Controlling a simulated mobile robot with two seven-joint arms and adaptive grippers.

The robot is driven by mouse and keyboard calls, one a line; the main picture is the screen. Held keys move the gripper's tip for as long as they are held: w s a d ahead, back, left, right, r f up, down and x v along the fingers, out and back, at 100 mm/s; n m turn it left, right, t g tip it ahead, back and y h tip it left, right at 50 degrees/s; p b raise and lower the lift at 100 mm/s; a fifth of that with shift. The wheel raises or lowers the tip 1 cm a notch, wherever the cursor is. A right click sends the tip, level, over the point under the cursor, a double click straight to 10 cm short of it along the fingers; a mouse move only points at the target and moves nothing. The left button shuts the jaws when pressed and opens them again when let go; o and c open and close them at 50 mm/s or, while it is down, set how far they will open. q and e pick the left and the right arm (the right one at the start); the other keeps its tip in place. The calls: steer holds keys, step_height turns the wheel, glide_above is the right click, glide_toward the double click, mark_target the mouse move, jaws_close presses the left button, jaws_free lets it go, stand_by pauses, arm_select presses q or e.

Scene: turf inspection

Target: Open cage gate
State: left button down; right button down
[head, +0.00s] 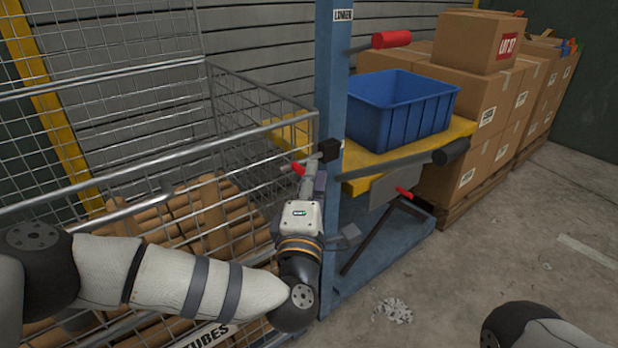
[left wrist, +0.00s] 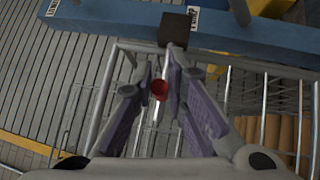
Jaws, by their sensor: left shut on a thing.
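The wire-mesh cage (head: 150,203) stands on the left, with grey metal rails and cardboard tubes inside. A latch handle with a red end (head: 298,169) sits at the cage's right corner, beside a black block (head: 329,151) on the blue post. My left gripper (head: 313,183) is at this corner, shut on the red-ended handle. In the left wrist view the red end (left wrist: 159,90) lies between the two purple-padded fingers, below the black block (left wrist: 174,28). The fingers partly hide the handle. My right gripper is out of view.
A blue post (head: 345,80) carries a yellow shelf (head: 400,160) with a blue bin (head: 400,105). A black-ended bar (head: 400,166) juts out below. Stacked cardboard boxes (head: 470,90) stand on a pallet at the right. The floor (head: 540,240) at front right is mostly clear.

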arm_select(q)
steer(key=shift+s+d+f, duration=0.45)
steer(key=shift+f, duration=0.2)
stand_by(0.3)
steer(key=c, duration=1.6)
jaws_free()
steer(key=shift+r, duration=0.25)
steer(key=shift+a, duration=0.1)
steer(key=v, duration=1.2)
steer(key=shift+c, duration=0.3)
